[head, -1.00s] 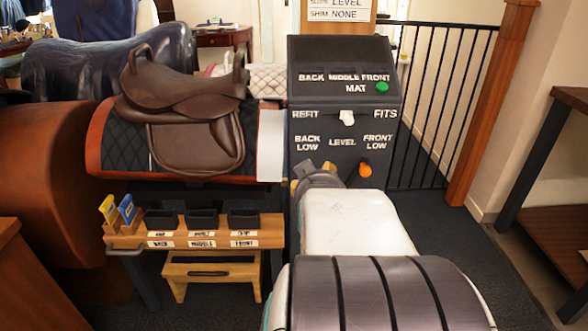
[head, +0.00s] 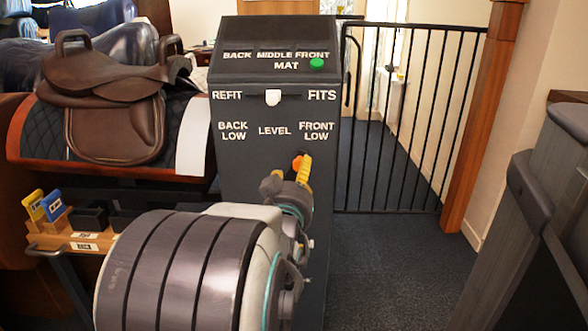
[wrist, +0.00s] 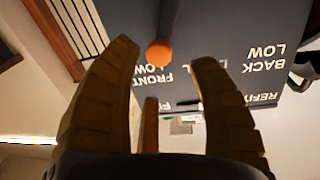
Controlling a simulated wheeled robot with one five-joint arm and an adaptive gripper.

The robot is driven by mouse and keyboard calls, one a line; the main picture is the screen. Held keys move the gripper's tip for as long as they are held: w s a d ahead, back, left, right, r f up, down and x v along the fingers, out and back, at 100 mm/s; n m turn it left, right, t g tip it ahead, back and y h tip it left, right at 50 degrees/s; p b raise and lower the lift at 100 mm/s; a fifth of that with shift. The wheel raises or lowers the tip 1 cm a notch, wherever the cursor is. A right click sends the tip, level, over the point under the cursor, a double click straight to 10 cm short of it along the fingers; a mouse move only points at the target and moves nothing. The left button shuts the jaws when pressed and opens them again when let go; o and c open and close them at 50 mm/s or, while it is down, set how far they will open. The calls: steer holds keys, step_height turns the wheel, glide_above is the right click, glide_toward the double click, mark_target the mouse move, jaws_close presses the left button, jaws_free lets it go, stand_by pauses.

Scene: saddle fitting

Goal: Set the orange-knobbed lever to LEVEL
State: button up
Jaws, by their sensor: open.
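The orange knob (head: 297,163) sits low on the dark panel (head: 235,180), below the FRONT LOW label (head: 317,131) and right of LEVEL (head: 275,131). My gripper (head: 303,172) is at the knob, partly covering it and the lever in the head view. In the wrist view, the panel is upside down, and the knob (wrist: 159,53) on its dark rod (wrist: 170,18) shows near the FRONT LOW label. The open fingers of my gripper (wrist: 165,58) stand on either side of the knob in that picture. I cannot tell whether they touch it.
A white slider (head: 272,97) sits between REFIT and FITS, and a green button (head: 317,64) is above. A black railing (head: 410,120) stands right. Dark floor (head: 390,270) is clear.

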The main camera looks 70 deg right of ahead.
mark_target(299, 165)
steer(key=shift+b+x, duration=0.5)
steer(key=shift+x, duration=2.65)
steer(key=shift+o, duration=0.2)
jaws_close()
